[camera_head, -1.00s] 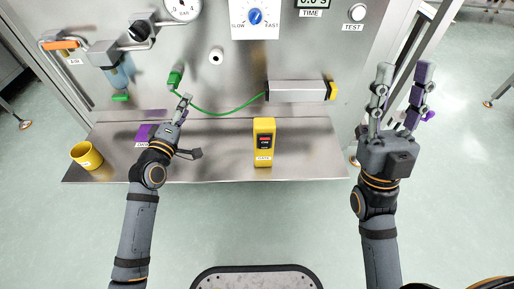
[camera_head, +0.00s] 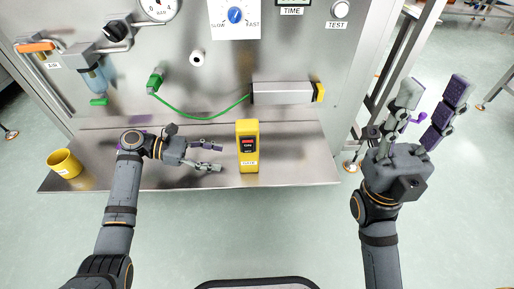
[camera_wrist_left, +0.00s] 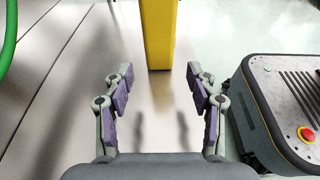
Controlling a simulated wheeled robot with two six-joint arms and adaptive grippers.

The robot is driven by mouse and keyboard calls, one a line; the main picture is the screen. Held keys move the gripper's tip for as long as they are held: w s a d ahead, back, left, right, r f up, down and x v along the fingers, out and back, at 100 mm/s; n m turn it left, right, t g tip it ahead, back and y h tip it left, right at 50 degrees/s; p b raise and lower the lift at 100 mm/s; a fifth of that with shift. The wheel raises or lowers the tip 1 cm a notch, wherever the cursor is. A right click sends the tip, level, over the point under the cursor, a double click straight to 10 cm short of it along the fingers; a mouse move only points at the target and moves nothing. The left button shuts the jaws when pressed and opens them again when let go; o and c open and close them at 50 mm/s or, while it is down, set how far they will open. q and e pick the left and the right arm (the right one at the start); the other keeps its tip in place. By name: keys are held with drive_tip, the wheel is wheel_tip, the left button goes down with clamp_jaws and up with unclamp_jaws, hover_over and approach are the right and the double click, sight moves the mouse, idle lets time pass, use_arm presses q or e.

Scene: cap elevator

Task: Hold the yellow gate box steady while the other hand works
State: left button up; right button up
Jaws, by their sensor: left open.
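In the left wrist view the open fingers (camera_wrist_left: 160,85) lie to either side of the box's line. My right gripper (camera_head: 431,97) is open and empty, raised off the shelf's right end.
The steel shelf (camera_head: 290,165) is bare to the right of the box. A yellow cup (camera_head: 64,163) stands at its left end. A green hose (camera_head: 200,115) runs along the panel to a silver cylinder (camera_head: 283,93). My base shows at right in the left wrist view.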

sight(245, 161)
use_arm(q)
drive_tip(key=shift+d+f+b, duration=0.25)
drive_tip(key=shift+f+b, duration=0.05)
drive_tip(key=shift+b, duration=0.15)
drive_tip(key=b+x, duration=0.5)
drive_tip(key=shift+d+f, duration=0.25)
drive_tip(key=d+r+p, duration=0.1)
drive_tip(key=p, duration=0.1)
drive_tip(key=shift+d+p, duration=0.1)
drive_tip(key=shift+p, duration=0.2)
drive_tip(key=shift+p+x, duration=0.55)
drive_tip(key=shift+x, duration=0.35)
drive_tip(key=shift+d+f, duration=0.3)
drive_tip(key=shift+f, duration=0.15)
drive_tip(key=c, duration=0.7)
